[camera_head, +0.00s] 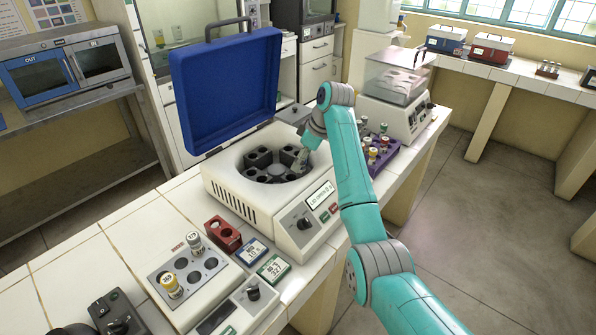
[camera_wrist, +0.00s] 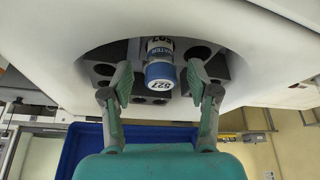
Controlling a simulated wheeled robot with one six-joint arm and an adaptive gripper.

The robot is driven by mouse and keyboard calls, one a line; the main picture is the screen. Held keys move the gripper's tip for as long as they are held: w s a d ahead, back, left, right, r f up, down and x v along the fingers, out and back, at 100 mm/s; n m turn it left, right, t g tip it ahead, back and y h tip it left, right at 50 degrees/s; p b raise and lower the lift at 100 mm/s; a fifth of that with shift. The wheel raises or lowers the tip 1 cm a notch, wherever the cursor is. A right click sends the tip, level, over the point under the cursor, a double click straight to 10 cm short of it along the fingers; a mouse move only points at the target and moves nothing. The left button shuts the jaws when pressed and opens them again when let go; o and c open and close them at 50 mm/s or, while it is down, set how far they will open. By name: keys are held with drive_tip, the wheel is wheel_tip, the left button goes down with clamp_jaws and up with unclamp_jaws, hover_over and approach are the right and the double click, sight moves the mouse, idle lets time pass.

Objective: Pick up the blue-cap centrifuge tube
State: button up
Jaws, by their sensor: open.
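My gripper (camera_wrist: 160,88) is open, with one finger on each side of the cap and visible gaps between. In the head view my gripper (camera_head: 302,160) reaches down over the right side of the rotor. The tube is not distinguishable there, with the gripper over that area. The centrifuge (camera_head: 232,190) is a white box with its blue lid (camera_head: 228,90) raised. Several dark rotor slots look empty.
The open lid stands behind the rotor. A rack (camera_head: 155,277) with a yellow-cap and a white-cap tube is at the front left. A purple rack (camera_head: 398,160) of capped tubes and a clear-lidded device (camera_head: 395,100) are to the right of the centrifuge.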

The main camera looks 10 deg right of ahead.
drive_tip(key=shift+a, duration=0.1)
clamp_jaws()
